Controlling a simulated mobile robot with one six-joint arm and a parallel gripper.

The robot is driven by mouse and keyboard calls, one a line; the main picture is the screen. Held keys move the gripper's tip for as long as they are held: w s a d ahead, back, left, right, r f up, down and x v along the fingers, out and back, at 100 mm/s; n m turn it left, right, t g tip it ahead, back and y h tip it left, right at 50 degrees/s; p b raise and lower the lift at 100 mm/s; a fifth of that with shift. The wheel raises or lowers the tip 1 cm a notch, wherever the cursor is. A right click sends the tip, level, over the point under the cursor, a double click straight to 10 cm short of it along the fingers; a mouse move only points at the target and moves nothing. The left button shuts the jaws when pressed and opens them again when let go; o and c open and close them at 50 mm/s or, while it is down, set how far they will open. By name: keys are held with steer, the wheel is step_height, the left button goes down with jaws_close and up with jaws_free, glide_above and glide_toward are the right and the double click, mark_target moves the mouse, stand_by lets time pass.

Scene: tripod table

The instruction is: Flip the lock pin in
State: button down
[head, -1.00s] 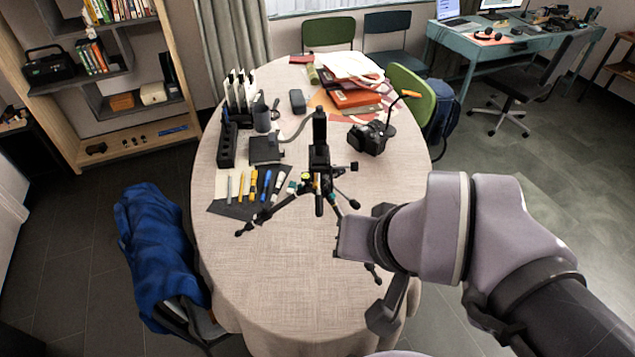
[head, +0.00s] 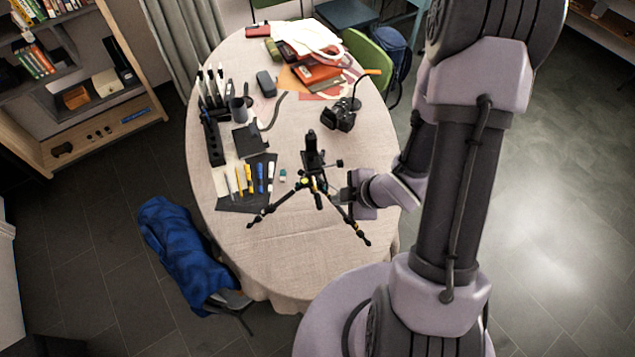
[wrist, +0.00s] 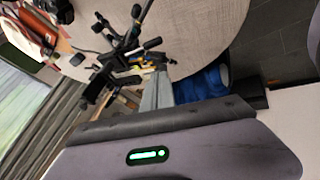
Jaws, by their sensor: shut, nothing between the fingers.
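The small black tripod (head: 311,160) stands upright on the table (head: 290,270), its legs spread. A spot of yellow-green (head: 304,181) shows near its leg hub. I cannot make out the lock pin for certain at this size. My gripper (head: 344,193) is just right of the tripod, near its right leg; I cannot tell whether they touch. In the wrist view, the grey fingers of my gripper (wrist: 156,90) are shut with nothing between them. The tripod (wrist: 122,52) lies beyond and left of them, tilted in that picture.
Pens and markers lie on a dark mat (head: 232,206) left of the tripod. A camera (head: 338,116) and a pile of folders (head: 318,72) are behind it. A blue jacket (head: 180,255) hangs over a chair at the left. The front of the table is clear.

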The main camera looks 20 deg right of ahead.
steer(key=b+x, duration=0.3)
steer(key=x, duration=0.1)
steer(key=w+b+x, duration=0.1)
steer(key=b+x, duration=0.2)
steer(key=b, duration=0.1)
steer(key=w+r+b+x, duration=0.1)
steer(key=b+x, duration=0.3)
steer(key=shift+w+d+f, duration=0.2)
steer(key=shift+d+f, duration=0.05)
steer(key=shift+f, duration=0.1)
steer(key=shift+w+d+f, duration=0.1)
steer(key=shift+w+f, duration=0.1)
steer(key=shift+w, duration=0.35)
